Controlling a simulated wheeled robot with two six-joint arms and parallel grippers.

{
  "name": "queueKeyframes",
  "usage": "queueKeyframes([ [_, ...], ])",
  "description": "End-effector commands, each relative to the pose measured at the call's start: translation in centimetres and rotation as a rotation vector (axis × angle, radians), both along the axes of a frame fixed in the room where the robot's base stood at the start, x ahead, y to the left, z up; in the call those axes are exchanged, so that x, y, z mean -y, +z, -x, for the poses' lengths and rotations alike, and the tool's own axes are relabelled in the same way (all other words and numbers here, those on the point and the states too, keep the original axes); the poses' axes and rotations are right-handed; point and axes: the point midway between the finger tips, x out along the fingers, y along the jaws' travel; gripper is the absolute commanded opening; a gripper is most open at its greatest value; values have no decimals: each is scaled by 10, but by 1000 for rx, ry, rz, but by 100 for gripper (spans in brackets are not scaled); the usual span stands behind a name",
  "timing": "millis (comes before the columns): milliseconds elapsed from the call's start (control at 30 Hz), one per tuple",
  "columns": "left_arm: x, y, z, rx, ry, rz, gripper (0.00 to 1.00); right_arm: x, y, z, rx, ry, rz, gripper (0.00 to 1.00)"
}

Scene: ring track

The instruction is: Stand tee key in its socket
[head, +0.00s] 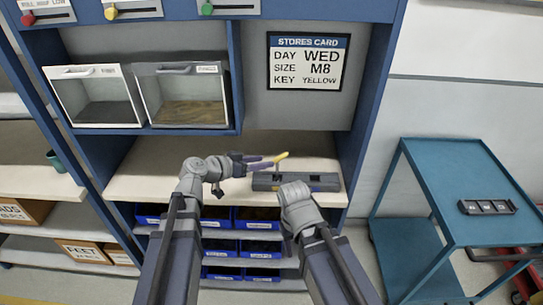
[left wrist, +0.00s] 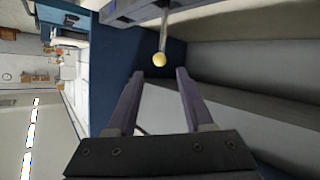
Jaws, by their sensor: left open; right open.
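The tee key (head: 281,158) has a yellow handle and stands upright at the grey socket block (head: 322,182) on the bench. Its shank runs down to the block; how deep it sits is hidden. My left gripper (head: 262,164) is open just left of the handle. In the left wrist view, the key's yellow end (left wrist: 159,60) shows just beyond the gap between my left fingertips (left wrist: 157,75), with the shank running to the block (left wrist: 130,9). The fingers appear apart from it. My right gripper (head: 288,236) is open, low in front of the bench, partly hidden by its arm.
A stores card (head: 308,61) reads WED, M8, YELLOW. Two open-front bins (head: 190,68) sit above the bench (head: 140,186). Blue bins (head: 258,218) fill the shelves below. A blue trolley (head: 435,178) at the right carries a dark tray (head: 487,207). The bench's left part is clear.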

Motion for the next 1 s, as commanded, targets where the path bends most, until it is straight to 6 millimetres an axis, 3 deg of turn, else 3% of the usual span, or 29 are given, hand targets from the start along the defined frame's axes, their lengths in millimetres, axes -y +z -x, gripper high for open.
queueKeyframes([
  [300, -12, 6, 10, 1, -1, 1, 52, 0, 6, 0, 0, 0, 0, 50],
  [467, 3, -8, 23, -69, -35, -32, 52, 0, 6, 0, 0, 0, 0, 50],
  [567, 27, -37, 53, -220, -88, -113, 52, 0, 6, 0, 0, 0, 0, 50],
  [700, 46, -88, 111, -513, -104, -323, 52, 0, 6, 0, 0, 0, 0, 50],
  [833, 36, -119, 158, -736, -4, -549, 52, 0, 6, 0, 0, 0, 0, 50],
  [1000, 11, -131, 192, -880, 191, -773, 52, 0, 6, 0, 0, 0, 0, 50],
])
